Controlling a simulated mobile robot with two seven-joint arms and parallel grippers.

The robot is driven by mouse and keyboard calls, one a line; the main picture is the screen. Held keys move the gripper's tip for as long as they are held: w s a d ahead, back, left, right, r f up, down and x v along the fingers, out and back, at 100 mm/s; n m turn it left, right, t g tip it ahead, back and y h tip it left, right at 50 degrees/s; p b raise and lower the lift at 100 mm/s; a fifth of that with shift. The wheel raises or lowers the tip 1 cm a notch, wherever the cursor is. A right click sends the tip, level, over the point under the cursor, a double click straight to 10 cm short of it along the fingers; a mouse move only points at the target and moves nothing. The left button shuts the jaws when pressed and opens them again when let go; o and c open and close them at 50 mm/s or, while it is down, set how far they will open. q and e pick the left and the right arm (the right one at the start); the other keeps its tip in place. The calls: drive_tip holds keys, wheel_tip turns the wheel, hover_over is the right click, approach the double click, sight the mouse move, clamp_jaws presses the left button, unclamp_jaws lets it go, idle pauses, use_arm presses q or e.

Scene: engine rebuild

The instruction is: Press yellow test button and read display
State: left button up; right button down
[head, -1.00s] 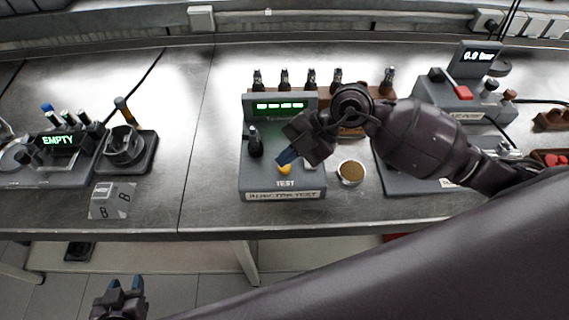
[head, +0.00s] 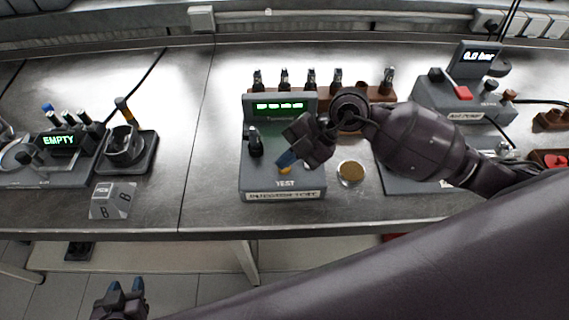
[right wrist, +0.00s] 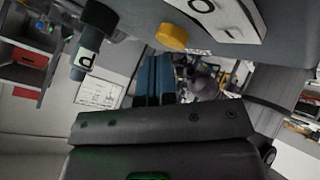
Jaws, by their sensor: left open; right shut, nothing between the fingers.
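The grey injector test unit (head: 258,185) stands on the metal bench in the middle of the head view. Its display (head: 280,106) shows green dashes. A black injector-like part stands upright at its left (head: 255,141). The yellow test button (head: 284,170) sits above the word TEST, partly hidden by my right gripper. My right gripper (head: 287,160) is shut and empty, its blue fingertips right at the button; I cannot tell if they touch. In the right wrist view the yellow button (right wrist: 172,37) shows near the fingertips (right wrist: 153,75). My left gripper (head: 126,288) is open and empty below the bench's front edge.
A rack (head: 380,93) with several injectors stands behind the unit. A round brown-filled cup (head: 350,172) is at its right. A gauge reads 0.0 bar (head: 478,57).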

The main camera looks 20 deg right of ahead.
drive_tip(key=shift+f, duration=0.25)
idle(0.3)
drive_tip(key=shift+f, duration=0.2)
idle(0.6)
drive_tip(key=shift+r+p, duration=0.85)
drive_tip(key=shift+p, duration=0.15)
